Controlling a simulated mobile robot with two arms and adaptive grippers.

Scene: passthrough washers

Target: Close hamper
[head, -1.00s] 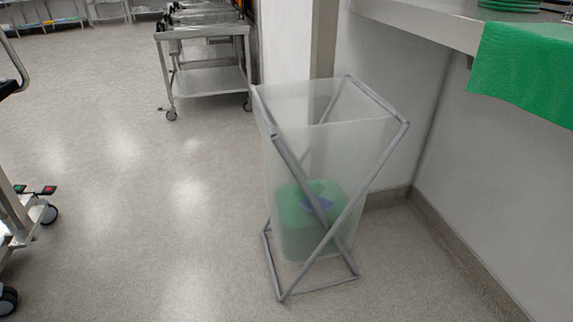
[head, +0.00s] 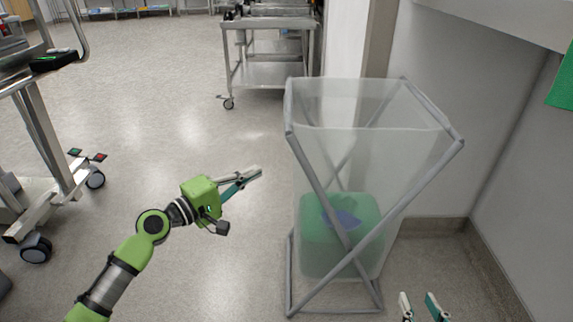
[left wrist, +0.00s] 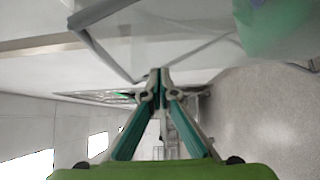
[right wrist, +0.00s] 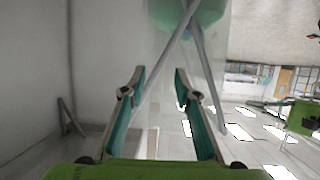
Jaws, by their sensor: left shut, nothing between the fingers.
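The hamper is a translucent bag (head: 345,165) on a grey folding frame with crossed legs, standing open on the floor right of centre in the head view. A green bundle (head: 318,250) with a blue piece lies in its bottom. My left gripper (head: 258,172) is shut and empty, left of the hamper and apart from it. The left wrist view shows its fingertips together (left wrist: 160,72). My right gripper (head: 418,296) is at the bottom edge of the head view, right of the hamper. In the right wrist view its fingers (right wrist: 158,72) are apart with nothing between them.
A wall and a counter (head: 500,18) with a hanging green cloth (head: 562,88) stand at the right. A metal cart (head: 268,72) is behind the hamper, and another wheeled cart (head: 45,140) is at the left.

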